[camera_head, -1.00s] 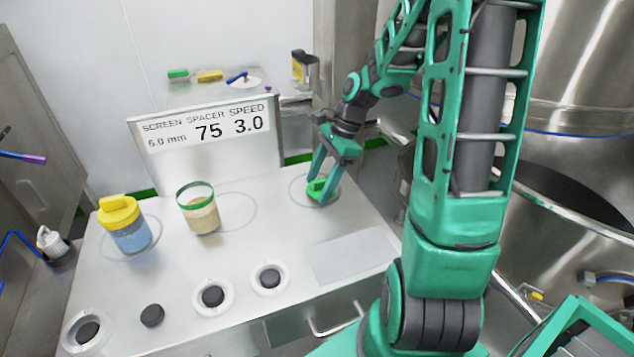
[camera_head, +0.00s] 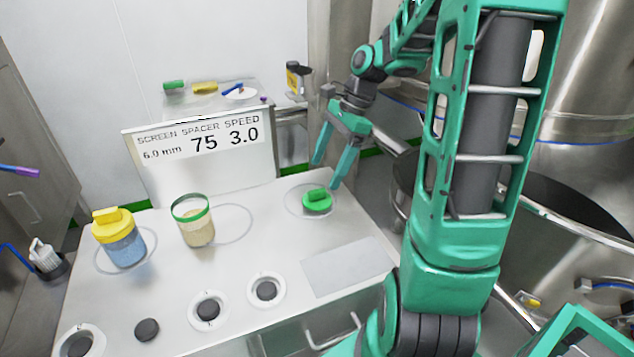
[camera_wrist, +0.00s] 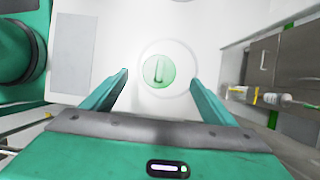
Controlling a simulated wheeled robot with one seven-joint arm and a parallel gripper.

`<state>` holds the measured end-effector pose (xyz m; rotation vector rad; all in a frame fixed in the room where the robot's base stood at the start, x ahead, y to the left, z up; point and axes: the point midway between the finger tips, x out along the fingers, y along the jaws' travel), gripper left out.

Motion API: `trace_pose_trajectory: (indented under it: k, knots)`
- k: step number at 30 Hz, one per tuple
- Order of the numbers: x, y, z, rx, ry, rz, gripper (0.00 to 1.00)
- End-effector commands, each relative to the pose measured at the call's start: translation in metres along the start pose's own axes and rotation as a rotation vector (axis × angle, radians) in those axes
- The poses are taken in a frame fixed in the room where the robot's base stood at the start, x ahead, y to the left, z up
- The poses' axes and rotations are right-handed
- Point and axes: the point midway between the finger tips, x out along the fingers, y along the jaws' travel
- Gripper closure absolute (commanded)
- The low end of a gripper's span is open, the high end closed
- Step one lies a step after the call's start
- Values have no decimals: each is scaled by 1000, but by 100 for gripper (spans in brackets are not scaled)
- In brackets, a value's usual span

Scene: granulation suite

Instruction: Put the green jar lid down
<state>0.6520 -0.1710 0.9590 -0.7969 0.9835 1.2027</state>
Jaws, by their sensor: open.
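The green jar lid (camera_head: 317,201) lies handle up inside a marked circle at the right end of the white worktop (camera_head: 262,242). In the wrist view the lid (camera_wrist: 159,71) shows ahead of the spread fingers, within the circle. My gripper (camera_head: 325,175) is open and empty, raised just above the lid and apart from it. The open jar with a green rim (camera_head: 197,221) stands left of the lid, holding a beige material.
A jar with a yellow lid (camera_head: 119,238) stands at the left of the worktop. A sign panel (camera_head: 203,146) rises at the back. Dark round knobs (camera_head: 208,309) line the front. A grey plate (camera_head: 349,267) lies in front of the lid.

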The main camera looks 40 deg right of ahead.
Motion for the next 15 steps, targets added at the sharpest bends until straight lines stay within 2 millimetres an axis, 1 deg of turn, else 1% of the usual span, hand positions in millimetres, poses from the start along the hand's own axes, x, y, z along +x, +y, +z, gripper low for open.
trace_pose_trajectory:
  k: [1, 3, 6, 11, 14, 15]
  knots:
    - [-9, 0, -1, -1, 2, -3, 20]
    - [-18, -1, 0, 0, 1, -3, 20]
    - [-28, 0, 0, 0, 0, -2, 20]
    - [-35, 3, 1, -20, 9, 1, 20]
    - [-36, 12, 2, -78, 38, 1, 20]
    - [-36, 18, 3, -113, 54, 3, 20]
